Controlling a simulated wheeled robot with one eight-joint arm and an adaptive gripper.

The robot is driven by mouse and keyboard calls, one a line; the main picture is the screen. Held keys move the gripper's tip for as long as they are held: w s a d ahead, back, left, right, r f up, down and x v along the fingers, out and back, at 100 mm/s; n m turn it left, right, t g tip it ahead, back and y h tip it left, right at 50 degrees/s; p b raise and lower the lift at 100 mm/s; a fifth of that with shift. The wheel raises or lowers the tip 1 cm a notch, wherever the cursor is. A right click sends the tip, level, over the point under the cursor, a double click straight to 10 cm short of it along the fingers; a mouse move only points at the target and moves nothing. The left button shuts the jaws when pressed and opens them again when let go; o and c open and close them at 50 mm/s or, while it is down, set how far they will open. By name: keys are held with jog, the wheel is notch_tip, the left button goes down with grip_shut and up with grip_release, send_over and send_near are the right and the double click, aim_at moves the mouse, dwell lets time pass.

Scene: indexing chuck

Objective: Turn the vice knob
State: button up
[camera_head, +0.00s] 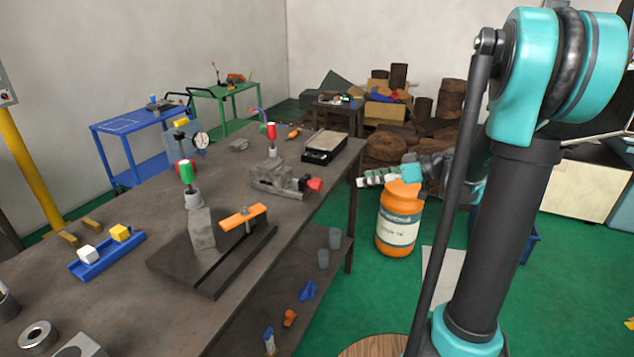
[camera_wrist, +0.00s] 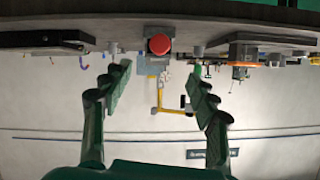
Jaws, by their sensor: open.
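The grey vice (camera_head: 268,177) stands near the right edge of the workbench. Its red knob (camera_head: 315,185) faces the bench edge. In the wrist view, which is upside down, the red knob (camera_wrist: 159,45) is at the top centre, between the directions of the two fingers. My gripper (camera_head: 366,180) is off the right side of the bench, to the right of the knob and apart from it. In the wrist view, my gripper (camera_wrist: 160,80) has its fingers spread wide with nothing between them.
A black scale (camera_head: 323,147) sits behind the vice on the workbench (camera_head: 150,290). A clamp with an orange lever (camera_head: 243,217) is nearer. An orange jar (camera_head: 398,225) shows below my gripper. The space between knob and gripper looks clear.

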aim_at(321, 185)
jog(key=x, duration=1.7)
jog(key=shift+a+f, duration=0.1)
jog(key=shift+a, duration=0.1)
jog(key=shift+c, duration=0.2)
jog(key=c, duration=1.1)
jog(key=shift+m+g+y, duration=0.4)
jog(key=shift+m+g, duration=0.6)
jog(key=shift+m, duration=0.5)
jog(key=o, duration=1.1)
jog(key=shift+o, duration=0.2)
jog(key=shift+d, duration=0.1)
jog(key=v, duration=1.2)
